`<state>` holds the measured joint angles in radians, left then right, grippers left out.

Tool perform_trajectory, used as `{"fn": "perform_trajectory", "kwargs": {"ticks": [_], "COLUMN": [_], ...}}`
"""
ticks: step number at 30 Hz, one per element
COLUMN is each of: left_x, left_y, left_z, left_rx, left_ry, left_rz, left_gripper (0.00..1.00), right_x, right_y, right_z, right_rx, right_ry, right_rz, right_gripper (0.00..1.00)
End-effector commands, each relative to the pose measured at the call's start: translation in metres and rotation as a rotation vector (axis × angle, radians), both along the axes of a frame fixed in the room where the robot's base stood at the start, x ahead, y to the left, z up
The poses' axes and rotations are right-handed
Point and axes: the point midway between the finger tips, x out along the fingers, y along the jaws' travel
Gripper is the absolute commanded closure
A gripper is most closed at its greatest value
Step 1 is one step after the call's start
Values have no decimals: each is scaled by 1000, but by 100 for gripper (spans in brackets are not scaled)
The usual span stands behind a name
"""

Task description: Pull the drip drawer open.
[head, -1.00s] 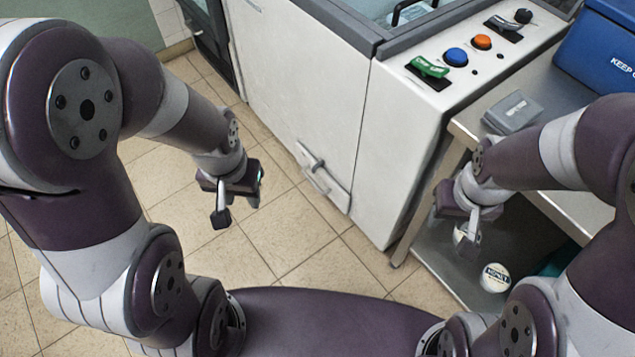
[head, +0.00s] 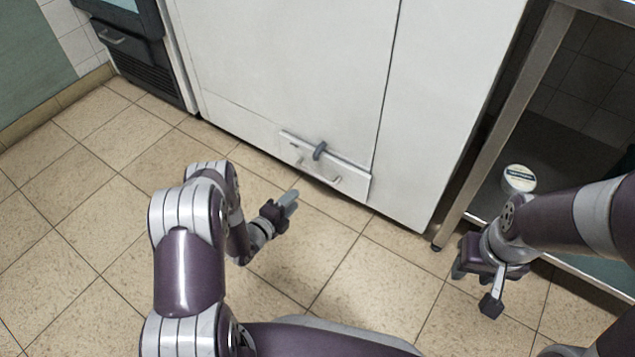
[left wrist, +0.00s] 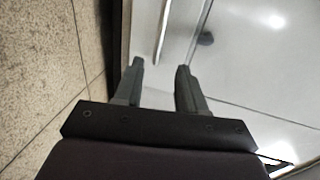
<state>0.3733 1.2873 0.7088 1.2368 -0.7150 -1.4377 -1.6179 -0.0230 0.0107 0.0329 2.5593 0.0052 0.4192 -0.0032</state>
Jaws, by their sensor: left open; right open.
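The drip drawer (head: 350,180) is a small white panel low on the front of the white machine; it looks flush with the front. A thin bar handle (head: 322,178) is on its face, and a grey turning latch (head: 319,150) sits at its upper edge. My left gripper (head: 289,198) is open and empty, low and in front of the drawer, a little left of the handle. In the left wrist view the bar handle (left wrist: 163,38) lies ahead, between the lines of the open fingers (left wrist: 160,82); the latch (left wrist: 205,38) is to the right. My right gripper (head: 474,287) is open and empty, lower right.
A steel table leg (head: 505,115) stands right of the machine, with a jar (head: 519,178) on the lower shelf. A dark appliance (head: 140,55) stands at the far left. The tiled floor (head: 90,240) before the machine is clear.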

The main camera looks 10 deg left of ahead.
Motion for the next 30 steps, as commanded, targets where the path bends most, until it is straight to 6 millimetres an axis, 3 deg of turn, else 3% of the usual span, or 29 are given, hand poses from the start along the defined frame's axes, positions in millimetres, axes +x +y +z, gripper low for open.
{"fn": "perform_trajectory", "kwargs": {"ticks": [5, 9, 15, 20, 27, 28, 30], "left_x": [29, 63, 101, 115, 116, 116, 116], "left_y": [-10, -23, -36, -40, -41, -41, -41], "left_z": [-14, -24, -29, -28, -26, -26, -26], "left_rx": [16, 16, 14, 12, 12, 12, 12], "left_ry": [-7, -7, -4, -2, 0, 0, 0], "left_rz": [-5, -4, -2, 0, 2, 2, 2], "left_gripper": [60, 60, 60, 60, 60, 63, 86], "right_x": [0, 0, -1, 0, 0, 0, 0], "right_y": [0, 0, 0, 0, 0, 0, 0], "right_z": [-27, -52, -77, -82, -80, -81, -81], "right_rx": [0, 0, 0, 0, 0, 0, 0], "right_ry": [1, 1, 2, 1, 1, 1, 1], "right_rz": [0, 0, 0, 0, 0, 0, 0], "right_gripper": [57, 57, 57, 57, 57, 57, 57]}}
